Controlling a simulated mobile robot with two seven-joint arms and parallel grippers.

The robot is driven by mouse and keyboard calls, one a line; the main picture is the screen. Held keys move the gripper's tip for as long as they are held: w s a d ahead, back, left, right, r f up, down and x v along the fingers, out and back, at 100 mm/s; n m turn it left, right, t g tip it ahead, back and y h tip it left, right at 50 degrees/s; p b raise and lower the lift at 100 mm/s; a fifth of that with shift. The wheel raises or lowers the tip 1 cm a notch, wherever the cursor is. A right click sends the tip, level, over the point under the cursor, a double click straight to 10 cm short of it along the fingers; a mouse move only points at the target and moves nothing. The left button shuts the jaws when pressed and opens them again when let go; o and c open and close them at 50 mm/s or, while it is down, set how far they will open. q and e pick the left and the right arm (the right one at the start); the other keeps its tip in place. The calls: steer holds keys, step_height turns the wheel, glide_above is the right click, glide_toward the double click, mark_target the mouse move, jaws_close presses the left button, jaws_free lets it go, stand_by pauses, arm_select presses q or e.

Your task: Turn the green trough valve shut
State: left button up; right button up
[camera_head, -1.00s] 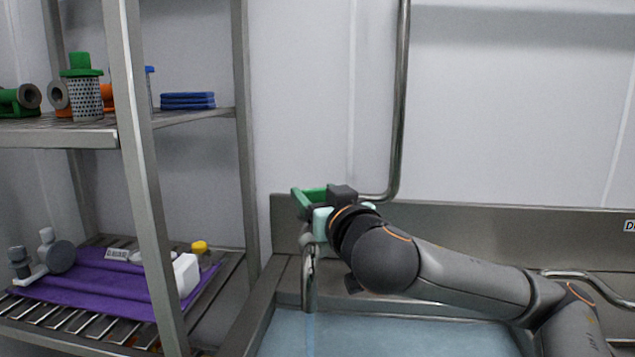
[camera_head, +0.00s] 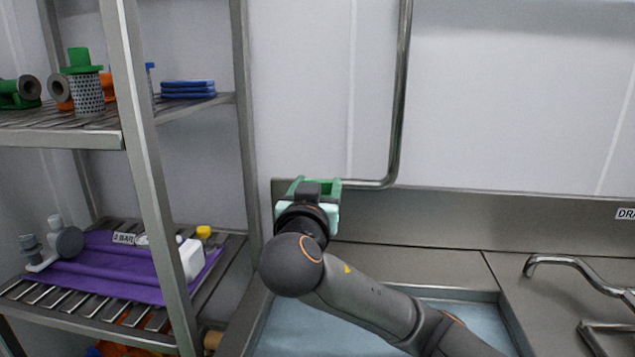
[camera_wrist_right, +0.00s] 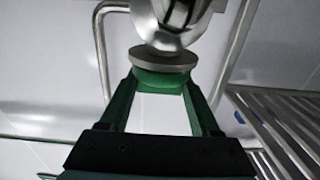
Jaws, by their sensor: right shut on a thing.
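The green valve handle (camera_wrist_right: 160,82) shows in the right wrist view as a green piece below a metal disc, with the shiny metal valve body (camera_wrist_right: 170,25) above it. My right gripper (camera_wrist_right: 160,92) has its two green fingers on either side of the green handle and is shut on it. In the head view my right gripper (camera_head: 315,184) points toward the back wall above the trough's left end. There the gripper and my arm hide the handle and the spout. I cannot tell whether water runs. My left gripper is not in view.
The trough (camera_head: 480,294) holds bluish water below my right arm. A metal pipe (camera_head: 400,100) runs down the wall just behind the gripper. A metal shelf rack (camera_head: 150,180) with strainers and a purple mat (camera_head: 100,270) stands left. A bent metal pipe (camera_head: 560,262) lies right.

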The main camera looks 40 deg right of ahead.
steer(key=shift+d+r+g, duration=0.1)
steer(key=shift+g, duration=0.2)
steer(key=o, duration=1.4)
steer(key=p+v, duration=0.4)
steer(key=v, duration=0.8)
steer(key=shift+w+f+p, duration=0.1)
steer(key=shift+f+p, duration=0.15)
steer(key=shift+p, duration=0.15)
